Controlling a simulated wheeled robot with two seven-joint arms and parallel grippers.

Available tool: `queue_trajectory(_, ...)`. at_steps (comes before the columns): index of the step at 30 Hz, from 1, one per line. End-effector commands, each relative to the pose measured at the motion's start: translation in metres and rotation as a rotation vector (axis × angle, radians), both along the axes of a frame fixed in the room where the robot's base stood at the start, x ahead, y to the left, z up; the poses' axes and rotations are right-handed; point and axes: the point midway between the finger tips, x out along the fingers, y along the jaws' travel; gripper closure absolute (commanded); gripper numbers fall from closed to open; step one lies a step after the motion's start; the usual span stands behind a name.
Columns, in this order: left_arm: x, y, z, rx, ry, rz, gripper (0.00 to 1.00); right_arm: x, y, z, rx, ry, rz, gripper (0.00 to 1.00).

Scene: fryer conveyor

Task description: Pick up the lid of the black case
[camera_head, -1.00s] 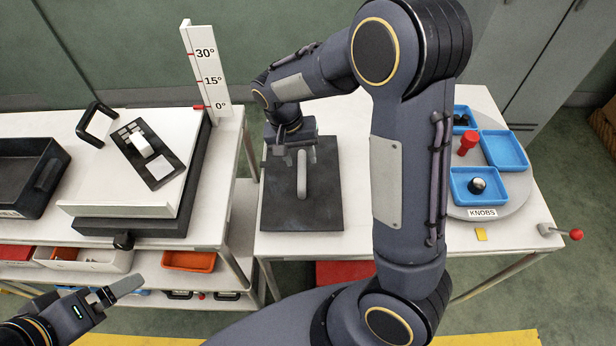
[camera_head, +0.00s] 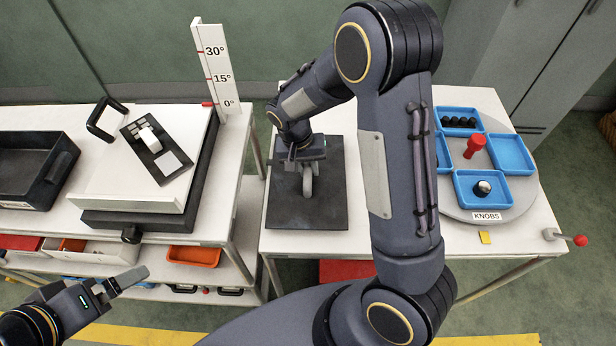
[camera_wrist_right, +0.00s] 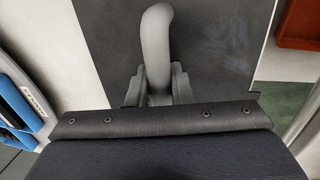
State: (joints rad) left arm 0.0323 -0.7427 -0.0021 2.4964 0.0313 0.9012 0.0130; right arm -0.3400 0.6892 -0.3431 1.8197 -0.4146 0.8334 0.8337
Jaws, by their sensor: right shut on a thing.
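A flat dark square lid (camera_head: 330,212) lies on the white table in the middle of the head view. A grey arched handle (camera_head: 307,182) stands up from it. My right gripper (camera_head: 306,168) is over the lid and shut on the handle. In the right wrist view the two fingers (camera_wrist_right: 158,88) sit on either side of the handle (camera_wrist_right: 156,35), and the dark plate (camera_wrist_right: 215,40) is behind it. The lid looks flat on its support; whether anything is under it is hidden. My left gripper (camera_head: 130,279) is low at the left, away from the lid, and its opening is unclear.
A white-topped device (camera_head: 120,190) with an angle scale (camera_head: 213,75) and an open black bin (camera_head: 50,185) stand on the left table. A round turntable (camera_head: 465,213) with blue trays of knobs is at right. My right arm crosses between lid and turntable.

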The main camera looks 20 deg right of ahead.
Motion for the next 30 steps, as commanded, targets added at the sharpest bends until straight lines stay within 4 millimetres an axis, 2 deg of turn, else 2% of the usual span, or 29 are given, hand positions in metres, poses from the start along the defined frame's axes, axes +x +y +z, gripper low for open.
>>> queue_trajectory(13, 0.0, 0.0, -0.001, 0.0, 0.0, 0.0, 0.0, 0.001, 0.0, 0.005, 0.0, -0.004, 0.0, 1.0)
queue_trajectory(17, 0.0, 0.0, -0.005, 0.0, 0.0, 0.0, 0.0, 0.001, 0.001, 0.017, 0.001, -0.006, 0.0, 1.0)
queue_trajectory(19, 0.0, 0.0, -0.009, 0.0, 0.0, 0.0, 0.0, 0.002, 0.001, 0.03, 0.003, -0.008, 0.0, 1.0)
queue_trajectory(27, 0.0, 0.0, -0.013, 0.0, 0.0, 0.0, 0.0, -0.021, 0.047, 0.092, 0.003, -0.008, 0.007, 1.0)
queue_trajectory(30, 0.0, 0.0, -0.018, 0.0, 0.0, 0.0, 0.0, -0.034, 0.07, 0.101, 0.002, -0.004, 0.008, 1.0)
